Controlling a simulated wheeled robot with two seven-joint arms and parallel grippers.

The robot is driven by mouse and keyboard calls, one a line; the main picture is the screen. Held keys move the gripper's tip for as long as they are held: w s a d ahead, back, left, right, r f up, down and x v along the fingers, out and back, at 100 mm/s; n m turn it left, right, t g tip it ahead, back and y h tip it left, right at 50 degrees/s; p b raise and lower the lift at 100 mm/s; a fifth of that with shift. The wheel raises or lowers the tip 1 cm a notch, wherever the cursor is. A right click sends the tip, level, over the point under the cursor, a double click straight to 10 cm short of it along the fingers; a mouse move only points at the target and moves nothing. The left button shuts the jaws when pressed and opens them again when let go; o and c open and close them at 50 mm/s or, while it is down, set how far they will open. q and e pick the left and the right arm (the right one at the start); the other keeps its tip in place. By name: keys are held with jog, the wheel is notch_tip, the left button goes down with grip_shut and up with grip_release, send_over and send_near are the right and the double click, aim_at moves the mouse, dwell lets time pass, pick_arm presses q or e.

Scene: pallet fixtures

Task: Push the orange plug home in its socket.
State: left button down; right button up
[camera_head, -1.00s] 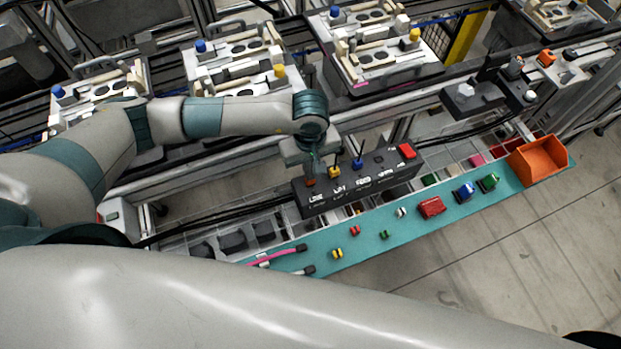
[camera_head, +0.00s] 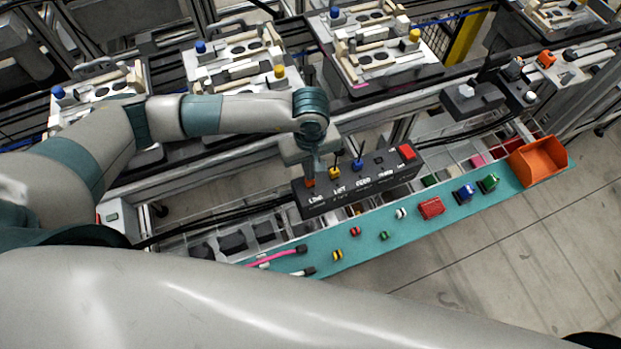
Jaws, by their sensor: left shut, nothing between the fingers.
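The black socket box (camera_head: 345,194) stands at the back edge of the teal work strip. The orange plug (camera_head: 309,183) sits upright at its left end, at the label that seems to read LINE. Its depth in the socket cannot be told. My left gripper (camera_head: 317,168) points down, shut and empty, just above and beside the plug; whether it touches the plug is unclear. A yellow plug (camera_head: 334,173) and a blue plug (camera_head: 357,165) stand in the sockets to the right. My right gripper is not in view.
A red button (camera_head: 407,152) is at the box's right end. Small coloured parts, a red block (camera_head: 431,208) and an orange bin (camera_head: 538,161) are on the teal strip (camera_head: 385,220). Pink and white cables (camera_head: 285,253) lie at its left end. Pallet fixtures (camera_head: 240,60) stand behind.

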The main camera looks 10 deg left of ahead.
pick_arm(q)
notch_tip(320, 180, up, 6)
jog(key=p, duration=0.1)
jog(key=shift+p, duration=0.4)
jog(key=shift+s, duration=0.1)
dwell(0.8)
